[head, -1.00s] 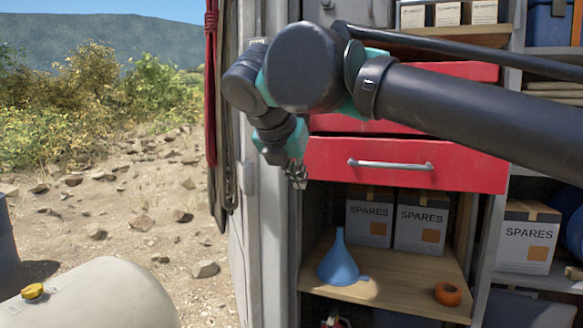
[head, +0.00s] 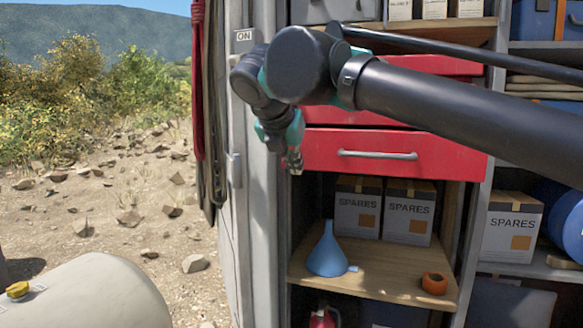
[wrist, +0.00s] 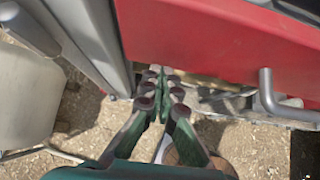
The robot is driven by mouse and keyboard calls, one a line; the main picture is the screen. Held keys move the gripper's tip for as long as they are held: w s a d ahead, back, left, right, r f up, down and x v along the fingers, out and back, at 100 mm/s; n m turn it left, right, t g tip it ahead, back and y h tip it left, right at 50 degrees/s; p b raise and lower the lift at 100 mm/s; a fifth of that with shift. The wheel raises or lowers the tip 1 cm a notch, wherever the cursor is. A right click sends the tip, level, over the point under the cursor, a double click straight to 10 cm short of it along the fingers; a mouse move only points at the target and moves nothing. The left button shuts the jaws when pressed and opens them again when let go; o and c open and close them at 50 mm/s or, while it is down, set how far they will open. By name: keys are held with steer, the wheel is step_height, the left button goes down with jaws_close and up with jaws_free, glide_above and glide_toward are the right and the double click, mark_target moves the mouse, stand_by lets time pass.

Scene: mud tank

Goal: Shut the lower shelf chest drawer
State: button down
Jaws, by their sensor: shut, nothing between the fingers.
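The red lower drawer (head: 440,160) has a grey bar handle (head: 377,155) and stands a little out from the cabinet, its right end overlapping the post. Another red drawer front (head: 350,116) lies just above, partly hidden by my arm. My gripper (head: 294,166) is shut and empty, pointing down at the left end of the lower drawer front. In the wrist view my gripper's fingers (wrist: 160,78) are together beside the red drawer face (wrist: 220,45), with the handle (wrist: 268,92) to the right. I cannot tell whether they touch the drawer.
Below the drawer, a wooden shelf (head: 390,282) holds a blue funnel (head: 327,252), spares boxes (head: 408,212) and an orange ring (head: 434,284). The cabinet's grey left frame (head: 262,190) is close beside my gripper. A pale tank (head: 90,300) stands at lower left.

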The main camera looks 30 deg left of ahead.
steer(key=w+a, duration=0.1)
steer(key=w, duration=0.3)
steer(key=w+a, duration=0.1)
steer(key=w, duration=0.7)
steer(key=shift+w+a, duration=0.25)
steer(key=shift+a, duration=0.15)
steer(key=shift+w+r, duration=0.1)
